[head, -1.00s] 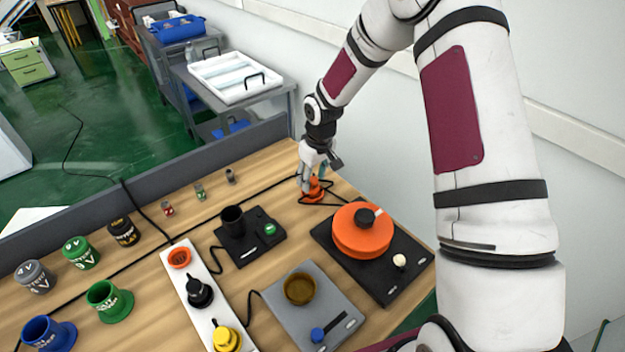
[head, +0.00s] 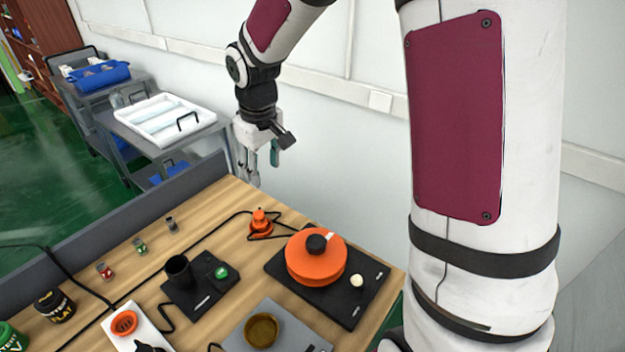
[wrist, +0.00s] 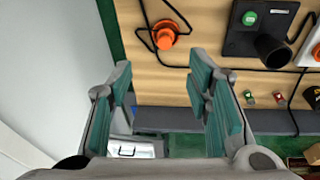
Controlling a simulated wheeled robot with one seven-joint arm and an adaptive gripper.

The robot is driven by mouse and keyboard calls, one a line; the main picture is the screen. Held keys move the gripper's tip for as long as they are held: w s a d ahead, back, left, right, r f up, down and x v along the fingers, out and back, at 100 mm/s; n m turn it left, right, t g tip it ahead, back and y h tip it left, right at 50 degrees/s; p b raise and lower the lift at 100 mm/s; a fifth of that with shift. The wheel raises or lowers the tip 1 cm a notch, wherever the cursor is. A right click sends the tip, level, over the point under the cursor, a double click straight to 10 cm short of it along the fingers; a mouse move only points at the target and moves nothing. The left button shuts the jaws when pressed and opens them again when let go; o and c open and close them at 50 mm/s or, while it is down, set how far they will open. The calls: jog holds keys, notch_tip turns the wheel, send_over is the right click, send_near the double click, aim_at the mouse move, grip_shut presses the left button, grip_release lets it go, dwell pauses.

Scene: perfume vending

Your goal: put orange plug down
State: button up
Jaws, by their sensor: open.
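The orange plug (head: 260,221) stands upright on the wooden table near its back right edge, with its black cord looped around it. It also shows in the wrist view (wrist: 166,37), beyond my fingers and apart from them. My gripper (head: 256,172) is open and empty, raised above the table's back edge, up and slightly left of the plug. In the wrist view its two teal-padded fingers (wrist: 163,80) are spread wide with nothing between them.
A black pad with an orange round unit (head: 316,257) stands right of the plug. A black base with a cup (head: 179,271) is to its left. A white strip with an orange socket (head: 125,322) lies front left. A grey partition (head: 130,221) edges the table; a wall is behind.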

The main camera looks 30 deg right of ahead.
jog(key=s+r+m+t, duration=0.2)
jog(key=s+r, duration=1)
jog(key=s, duration=0.1)
jog(key=s+a+r+m+t, duration=0.1)
jog(key=s+r, duration=0.1)
jog(key=s, duration=1.1)
jog(key=shift+r+m, duration=0.25)
jog(key=shift+m, duration=0.15)
